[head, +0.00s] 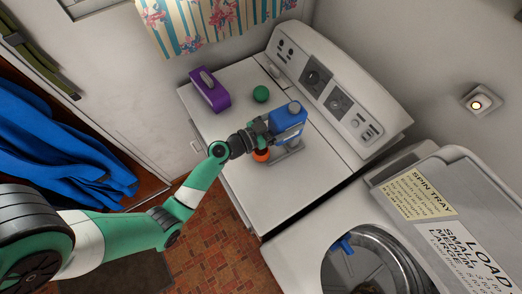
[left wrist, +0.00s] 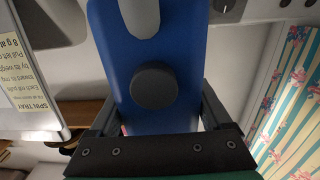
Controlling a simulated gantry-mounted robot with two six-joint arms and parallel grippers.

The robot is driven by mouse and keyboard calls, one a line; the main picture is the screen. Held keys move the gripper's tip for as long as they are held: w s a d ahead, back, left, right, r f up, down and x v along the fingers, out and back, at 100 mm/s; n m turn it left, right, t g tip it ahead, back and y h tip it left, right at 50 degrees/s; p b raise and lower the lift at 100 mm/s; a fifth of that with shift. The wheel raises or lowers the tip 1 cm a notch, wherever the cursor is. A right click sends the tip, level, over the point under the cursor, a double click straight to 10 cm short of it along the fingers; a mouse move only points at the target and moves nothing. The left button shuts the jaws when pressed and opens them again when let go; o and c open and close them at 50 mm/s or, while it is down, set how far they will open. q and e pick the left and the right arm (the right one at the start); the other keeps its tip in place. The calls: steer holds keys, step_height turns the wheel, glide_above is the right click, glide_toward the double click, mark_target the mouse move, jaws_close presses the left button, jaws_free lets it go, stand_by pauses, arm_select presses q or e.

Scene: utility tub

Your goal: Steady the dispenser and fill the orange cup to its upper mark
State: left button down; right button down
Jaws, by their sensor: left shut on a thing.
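The blue dispenser (head: 289,121) stands on a grey stand on top of the white machine. It fills the middle of the left wrist view (left wrist: 188,60), with a dark round cap or knob on its face. My left gripper (head: 268,130) is shut on the dispenser, one finger on each side of it. The orange cup (head: 261,155) sits low beside the stand, partly hidden under my gripper. Its marks and any liquid in it cannot be made out. My right gripper is not in view.
A purple box-like container (head: 210,94) and a green ball (head: 261,93) stand on the machine top behind the dispenser. A control panel (head: 335,85) rises at the back. An open drum (head: 370,268) is at the lower right. The front of the top is clear.

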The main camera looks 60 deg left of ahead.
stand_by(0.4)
arm_select(q)
jaws_free()
steer(key=s, duration=1.2)
steer(key=shift+a, duration=0.35)
